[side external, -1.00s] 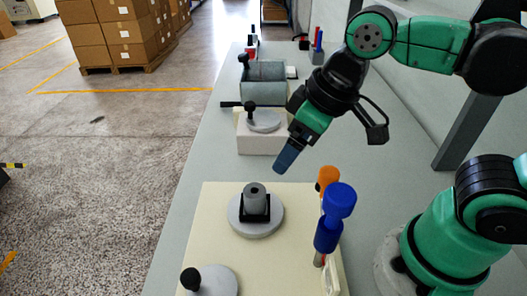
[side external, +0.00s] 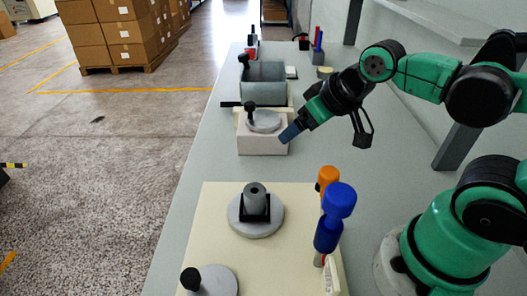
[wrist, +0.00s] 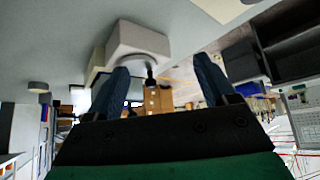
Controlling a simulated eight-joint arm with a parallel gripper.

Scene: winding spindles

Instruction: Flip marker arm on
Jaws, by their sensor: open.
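A pale box (side external: 262,143) with a grey round dish (side external: 264,122) on top stands mid-bench. A black knob (side external: 249,107) with a dark bar rises at its left; I cannot tell for certain whether this is the marker arm. My gripper (side external: 288,134) is beside the box's right side in the side view, its blue fingers pointing down-left; contact is unclear. In the wrist view my gripper (wrist: 160,65) has its two blue fingers spread, with nothing held. The pale box (wrist: 137,40) and a black knob (wrist: 150,75) show beyond and between them.
A cream board (side external: 215,215) in front carries a grey spindle (side external: 256,203) on a disc, another black knob (side external: 190,279), and upright orange (side external: 327,178) and blue (side external: 335,215) handles. A grey bin (side external: 263,82) stands behind the pale box. Bench between board and box is clear.

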